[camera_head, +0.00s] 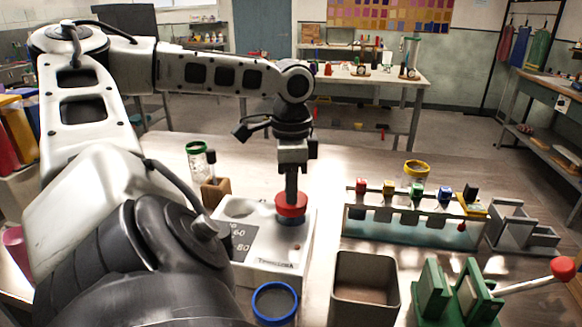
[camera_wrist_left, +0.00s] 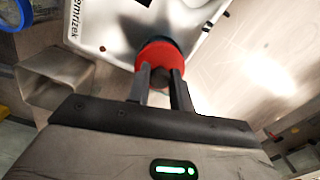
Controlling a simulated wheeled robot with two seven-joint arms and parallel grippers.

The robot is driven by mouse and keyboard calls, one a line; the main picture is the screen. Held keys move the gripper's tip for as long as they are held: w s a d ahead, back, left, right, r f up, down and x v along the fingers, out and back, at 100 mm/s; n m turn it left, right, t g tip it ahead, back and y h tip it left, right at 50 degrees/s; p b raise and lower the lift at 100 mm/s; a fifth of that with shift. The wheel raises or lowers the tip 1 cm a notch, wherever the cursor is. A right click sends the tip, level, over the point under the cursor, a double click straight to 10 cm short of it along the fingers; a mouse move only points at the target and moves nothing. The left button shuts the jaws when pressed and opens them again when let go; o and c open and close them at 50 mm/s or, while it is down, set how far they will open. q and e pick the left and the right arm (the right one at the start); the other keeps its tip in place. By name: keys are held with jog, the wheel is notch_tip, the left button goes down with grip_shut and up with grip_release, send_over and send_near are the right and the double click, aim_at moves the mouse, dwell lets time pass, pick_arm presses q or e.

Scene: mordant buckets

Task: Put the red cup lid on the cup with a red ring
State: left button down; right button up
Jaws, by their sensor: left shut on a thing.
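My left gripper (camera_head: 291,190) reaches down over a white device (camera_head: 270,268) and is shut on the red lid (camera_head: 291,203). In the left wrist view, the fingers (camera_wrist_left: 161,80) close on the middle of the red lid (camera_wrist_left: 152,56). A dark blue round part (camera_head: 291,220) shows just below the lid, at the device's right-hand well; I cannot tell whether the lid touches it. I cannot make out a cup with a red ring. Other cups have a green ring (camera_head: 196,148), a yellow ring (camera_head: 417,167) and a blue ring (camera_head: 275,302). My right gripper is not in view.
An open square bin (camera_head: 364,265) stands at the front middle. A green clamp with a red-knobbed lever (camera_head: 563,268) is at the front right. A clear rack (camera_head: 415,226) with coloured blocks stands behind them. A wooden block (camera_head: 216,191) is behind the device.

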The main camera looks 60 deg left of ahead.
pick_arm(q)
jog(key=shift+f, duration=0.15)
jog(key=c, duration=1.2)
grip_release()
jog(key=shift+o, duration=0.2)
jog(key=shift+r, duration=0.6)
notch_tip(320, 180, up, 15)
jog(key=p, duration=0.2)
jog(key=shift+p, duration=0.4)
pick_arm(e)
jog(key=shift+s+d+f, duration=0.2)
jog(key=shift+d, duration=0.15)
